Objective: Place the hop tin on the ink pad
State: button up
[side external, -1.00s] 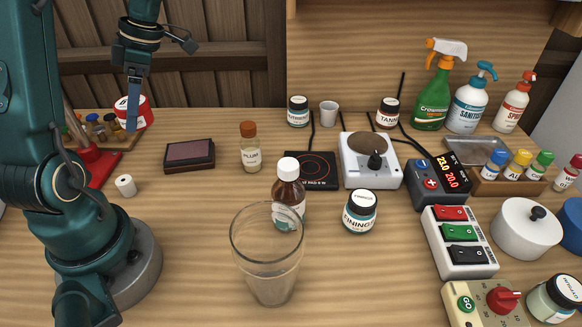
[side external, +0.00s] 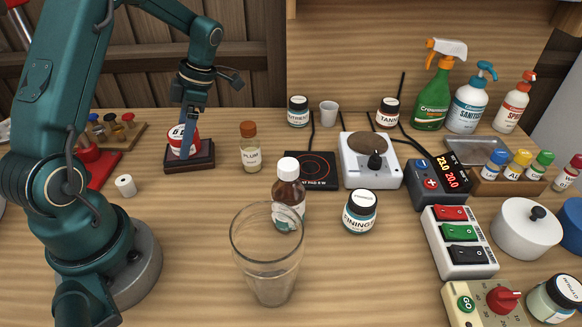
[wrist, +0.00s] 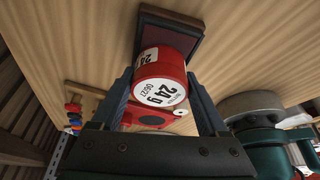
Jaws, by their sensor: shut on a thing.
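The hop tin (side external: 176,147), red with a white label, is at the ink pad (side external: 206,161), a dark box with a maroon top. The tin appears on or just above the pad's top; I cannot tell if it bears its full weight there. My gripper (side external: 186,135) reaches down from above and is shut on the tin. In the wrist view, the tin (wrist: 163,68) sits between my two fingers (wrist: 163,100), with its label facing the camera and the ink pad (wrist: 185,28) behind it. The tin hides part of the pad.
A small white cylinder (side external: 125,185) lies in front to the left, near a red stand (side external: 97,168). A brown bottle (side external: 288,190) and a clear glass (side external: 267,255) stand nearer the front.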

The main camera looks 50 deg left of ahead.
jog(key=shift+f, duration=0.1)
jog(key=o, duration=1.2)
jog(key=shift+o, duration=0.2)
jog(key=w+d+r+m+t, duration=0.1)
jog(key=w+d+r+m, duration=0.15)
jog(key=r, duration=0.45)
jog(key=w+d+r+m+t, duration=0.1)
jog(key=d+r+m, duration=0.3)
jog(key=r, duration=0.3)
jog(key=s+d+f+m+t+h, duration=0.1)
jog(key=s+d+m+t, duration=0.2)
jog(key=m, duration=0.9)
jog(key=s+d+m+t, duration=0.4)
jog(key=s+d+m, duration=0.3)
jog(key=m, duration=0.6)
jog(key=d, duration=0.2)
jog(key=shift+d+f+t+h, duration=0.3)
jog(key=shift+d+f+h, duration=0.1)
